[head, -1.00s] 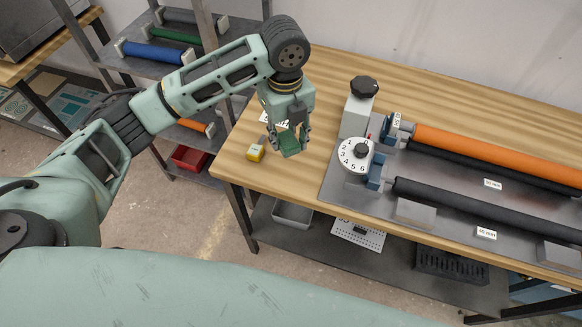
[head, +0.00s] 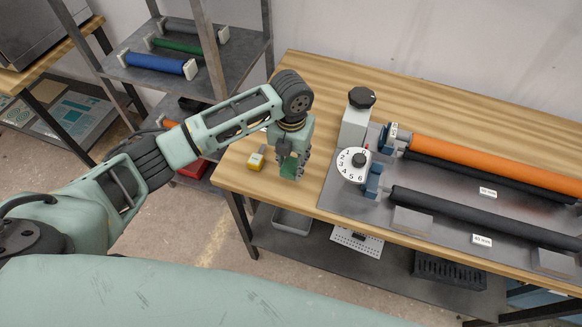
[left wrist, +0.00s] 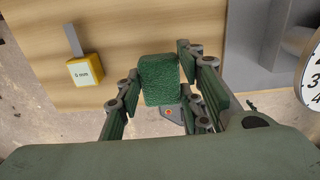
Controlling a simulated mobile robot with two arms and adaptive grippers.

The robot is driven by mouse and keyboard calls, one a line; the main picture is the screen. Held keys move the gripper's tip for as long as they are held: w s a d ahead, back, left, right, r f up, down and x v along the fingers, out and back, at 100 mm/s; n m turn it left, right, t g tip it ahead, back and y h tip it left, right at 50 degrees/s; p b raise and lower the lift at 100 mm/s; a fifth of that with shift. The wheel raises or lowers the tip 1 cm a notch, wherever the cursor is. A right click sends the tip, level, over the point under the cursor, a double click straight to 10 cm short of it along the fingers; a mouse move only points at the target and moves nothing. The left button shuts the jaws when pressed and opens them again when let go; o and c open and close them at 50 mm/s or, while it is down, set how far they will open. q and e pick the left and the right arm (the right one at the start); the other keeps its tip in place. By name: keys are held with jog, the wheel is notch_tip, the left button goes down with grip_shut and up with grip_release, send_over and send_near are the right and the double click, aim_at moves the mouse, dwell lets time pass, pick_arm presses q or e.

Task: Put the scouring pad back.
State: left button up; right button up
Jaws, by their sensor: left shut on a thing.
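The green scouring pad (head: 289,164) is between the fingers of my left gripper (head: 291,174), above the front left part of the wooden table (head: 313,72). In the left wrist view the pad (left wrist: 160,79) shows as a rough green block between the fingers of the left gripper (left wrist: 160,92), which is shut on it. Wood and a strip of floor past the table edge show behind it. My right gripper is in neither view.
A yellow block (head: 255,161) marked "0 mm" lies left of my gripper. A numbered dial (head: 355,164) and a machine with an orange roller (head: 490,163) stand to the right. A grey bin (head: 292,221) sits on the shelf below. The table's back left is clear.

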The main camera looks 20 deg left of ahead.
aim_at(291, 164)
pick_arm(q)
notch_tip(291, 164, down, 3)
jog(key=shift+s+p, duration=0.1)
jog(key=shift+p, duration=0.3)
jog(key=shift+f, duration=0.4)
jog(key=shift+f, duration=0.1)
jog(key=shift+f, duration=0.1)
jog(key=o, duration=1)
